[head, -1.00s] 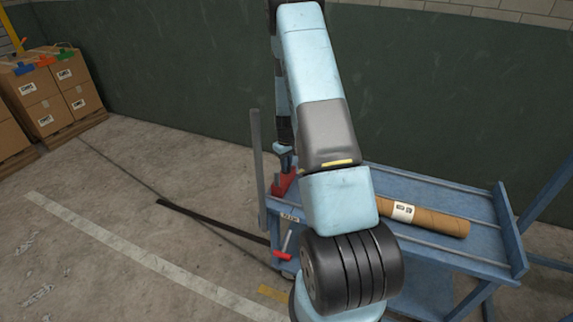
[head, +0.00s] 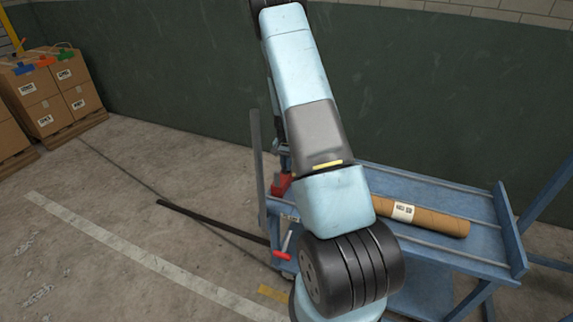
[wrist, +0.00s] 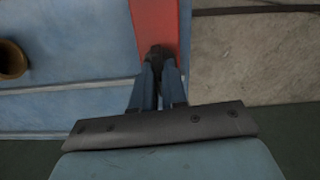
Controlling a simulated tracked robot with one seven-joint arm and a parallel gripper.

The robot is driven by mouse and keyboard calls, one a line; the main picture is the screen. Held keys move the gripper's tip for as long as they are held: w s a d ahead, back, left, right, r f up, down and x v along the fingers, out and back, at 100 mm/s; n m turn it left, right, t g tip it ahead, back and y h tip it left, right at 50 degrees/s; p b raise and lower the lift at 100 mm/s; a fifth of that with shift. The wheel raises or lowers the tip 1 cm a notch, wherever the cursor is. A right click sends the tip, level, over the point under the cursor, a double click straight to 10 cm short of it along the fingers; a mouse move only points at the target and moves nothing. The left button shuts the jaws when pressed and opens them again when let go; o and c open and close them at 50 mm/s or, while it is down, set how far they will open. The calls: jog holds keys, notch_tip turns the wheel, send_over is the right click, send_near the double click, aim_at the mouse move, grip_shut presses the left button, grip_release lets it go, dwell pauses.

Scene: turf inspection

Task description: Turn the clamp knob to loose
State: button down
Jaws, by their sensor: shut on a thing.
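The red clamp (head: 281,184) stands at the left end of the blue cart, partly hidden by my arm in the head view. In the wrist view its red body (wrist: 158,22) runs up from my fingertips. A small dark knob (wrist: 157,51) shows at the tips of my gripper (wrist: 158,66). My gripper is shut on this knob, and its fingers hide part of it. The knob's turn position cannot be told. In the head view my arm hides most of the gripper.
A cardboard tube (head: 428,218) lies on the blue cart (head: 490,262); its open end (wrist: 12,60) shows in the wrist view. A grey post (head: 257,170) stands left of the clamp. A red T-handle (head: 283,254) is below it. Boxes (head: 50,98) stand far left.

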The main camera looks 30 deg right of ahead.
jog(key=m, duration=0.7)
jog(key=shift+w+r, duration=0.1)
jog(key=shift+w, duration=0.1)
dwell(0.5)
jog(key=c, duration=1.2)
grip_release()
jog(key=shift+s, duration=0.1)
jog(key=shift+o, duration=0.2)
notch_tip(320, 180, up, 14)
jog(key=shift+f, duration=0.25)
